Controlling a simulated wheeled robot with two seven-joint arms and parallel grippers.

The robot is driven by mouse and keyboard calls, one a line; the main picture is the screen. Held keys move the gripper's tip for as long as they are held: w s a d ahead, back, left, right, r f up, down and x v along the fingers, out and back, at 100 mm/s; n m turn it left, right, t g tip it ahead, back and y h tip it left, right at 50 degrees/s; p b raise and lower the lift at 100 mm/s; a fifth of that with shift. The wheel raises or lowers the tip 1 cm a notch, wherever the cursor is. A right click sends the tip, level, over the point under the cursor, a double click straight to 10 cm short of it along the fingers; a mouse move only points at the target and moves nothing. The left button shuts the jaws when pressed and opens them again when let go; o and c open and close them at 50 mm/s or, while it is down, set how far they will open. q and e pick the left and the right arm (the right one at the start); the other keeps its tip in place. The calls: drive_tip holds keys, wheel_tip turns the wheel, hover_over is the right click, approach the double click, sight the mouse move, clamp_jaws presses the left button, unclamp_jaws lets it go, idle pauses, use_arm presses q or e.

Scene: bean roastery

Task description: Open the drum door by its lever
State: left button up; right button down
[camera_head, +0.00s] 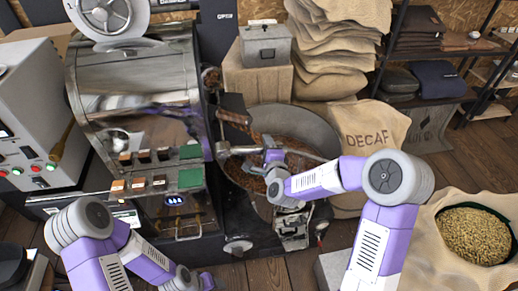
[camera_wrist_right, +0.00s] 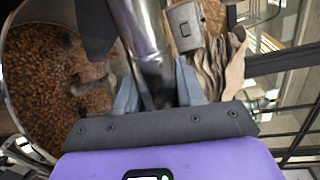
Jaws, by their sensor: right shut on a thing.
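The roaster drum (camera_head: 140,85) is a shiny metal cylinder at the left of the head view. A grey metal lever (camera_head: 240,150) sticks out from the drum's front end, above the bean-filled cooling tray. My right gripper (camera_head: 272,155) is at the lever's outer part. In the right wrist view, its two fingers (camera_wrist_right: 155,88) stand on either side of the shiny dark bar (camera_wrist_right: 143,40), shut on it. The drum door is seen nearly edge-on, and I cannot tell how far it stands open. My left arm is at the bottom left; its jaws are out of frame.
The round cooling tray (camera_head: 318,122) with brown beans lies under my right gripper. A DECAF sack (camera_head: 370,125) stands behind my right arm. A sack of pale beans (camera_head: 475,235) is at the right. A control cabinet (camera_head: 35,110) stands at the left.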

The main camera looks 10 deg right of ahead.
drive_tip(key=shift+r, duration=0.2)
idle(0.3)
drive_tip(key=c, duration=0.8)
unclamp_jaws()
drive_tip(key=shift+s+r, duration=0.2)
drive_tip(key=shift+s, duration=1.05)
drive_tip(key=shift+s+r, duration=0.15)
drive_tip(key=shift+s, duration=1.1)
drive_tip(key=shift+s+r, duration=0.2)
drive_tip(key=shift+s, duration=1.05)
